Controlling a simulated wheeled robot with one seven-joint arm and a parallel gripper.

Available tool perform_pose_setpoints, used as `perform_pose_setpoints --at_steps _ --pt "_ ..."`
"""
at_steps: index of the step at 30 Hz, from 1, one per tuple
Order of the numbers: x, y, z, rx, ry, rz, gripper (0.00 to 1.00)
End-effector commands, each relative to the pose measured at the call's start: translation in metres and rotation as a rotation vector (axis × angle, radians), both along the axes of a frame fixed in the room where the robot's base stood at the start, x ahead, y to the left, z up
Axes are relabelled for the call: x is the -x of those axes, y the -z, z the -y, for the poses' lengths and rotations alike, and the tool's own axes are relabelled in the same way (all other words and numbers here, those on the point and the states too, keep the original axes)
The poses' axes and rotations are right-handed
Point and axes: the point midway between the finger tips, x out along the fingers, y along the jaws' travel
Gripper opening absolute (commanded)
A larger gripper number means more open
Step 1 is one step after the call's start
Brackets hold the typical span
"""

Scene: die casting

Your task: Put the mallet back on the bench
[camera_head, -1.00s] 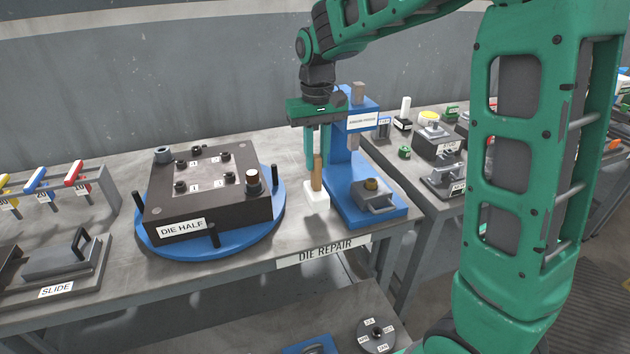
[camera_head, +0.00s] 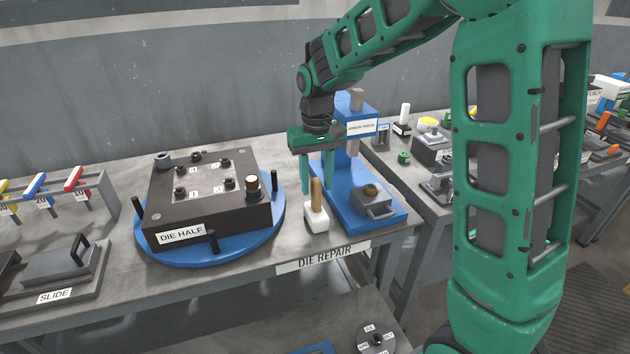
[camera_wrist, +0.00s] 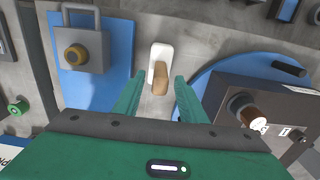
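The mallet (camera_head: 316,219) has a white head and a wooden handle. It stands handle up on the bench (camera_head: 265,254), near the front edge, between the blue turntable and the blue press. It appears to rest on the bench top. My gripper (camera_head: 317,183) is above it, pointing down, with its green fingers apart on either side of the handle. In the wrist view the mallet (camera_wrist: 161,52) lies between my open gripper's fingertips (camera_wrist: 159,77), with a gap on each side of the handle.
The die half (camera_head: 205,200) sits on the blue turntable (camera_head: 148,245) to the left. The blue press (camera_head: 345,180) stands close on the right. A slide (camera_head: 60,262) and coloured-handled tools (camera_head: 38,185) are farther left. A second bench with several items is at right.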

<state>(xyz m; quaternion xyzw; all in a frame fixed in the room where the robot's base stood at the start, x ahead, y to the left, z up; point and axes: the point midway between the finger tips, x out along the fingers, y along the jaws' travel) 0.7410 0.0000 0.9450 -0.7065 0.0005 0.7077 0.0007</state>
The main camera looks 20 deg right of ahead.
Motion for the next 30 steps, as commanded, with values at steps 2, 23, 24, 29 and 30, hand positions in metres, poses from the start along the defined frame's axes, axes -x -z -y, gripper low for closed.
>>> perform_pose_setpoints --at_steps 2,23,24,29,30 --pt "0.000 0.000 0.000 0.000 0.000 0.000 0.37" --pt "-0.001 -0.080 -0.001 -0.001 -0.001 0.004 0.37" --pt "-0.001 -0.087 -0.001 -0.001 -0.001 0.003 0.37" --pt "-0.001 -0.110 -0.001 -0.001 -0.001 0.003 0.37" --pt "-0.001 -0.113 -0.001 -0.001 -0.001 0.001 0.37"
